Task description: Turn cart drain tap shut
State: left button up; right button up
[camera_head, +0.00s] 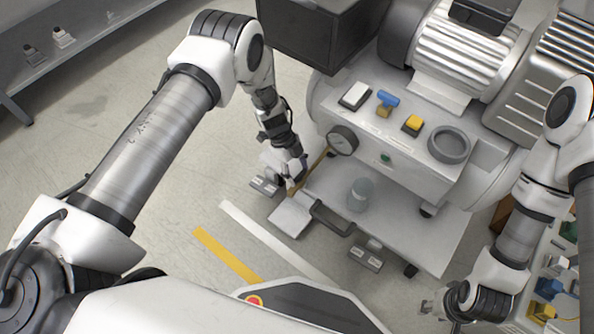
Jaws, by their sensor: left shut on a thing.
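The compressor cart (400,205) stands right of centre. A thin brass-coloured bar (321,159) slants down from near the pressure gauge (342,139) at the cart's left end. My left gripper (292,182) points down at this spot, with its fingers shut around the lower brass part, which I take to be the drain tap. The fingers mostly hide that part, so the tap's handle angle cannot be read. My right gripper (437,308) is away from the cart at the lower right, small and partly hidden by its own wrist.
A blue-handled valve (388,98), a yellow switch (413,123) and a grey ring (449,144) sit on the cart's top. A glass jar (360,193) stands on the lower deck. A flat pedal plate (291,217) lies below my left gripper. Coloured parts (545,287) lie at right.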

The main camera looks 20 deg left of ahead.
dwell(0.4)
pick_arm(q)
jog(key=o, duration=1.1)
jog(key=shift+o, duration=0.2)
jog(key=shift+r, duration=0.1)
jog(key=v, duration=1.1)
jog(key=shift+a+r, duration=0.2)
jog(key=shift+r, duration=0.1)
jog(key=shift+w, duration=0.1)
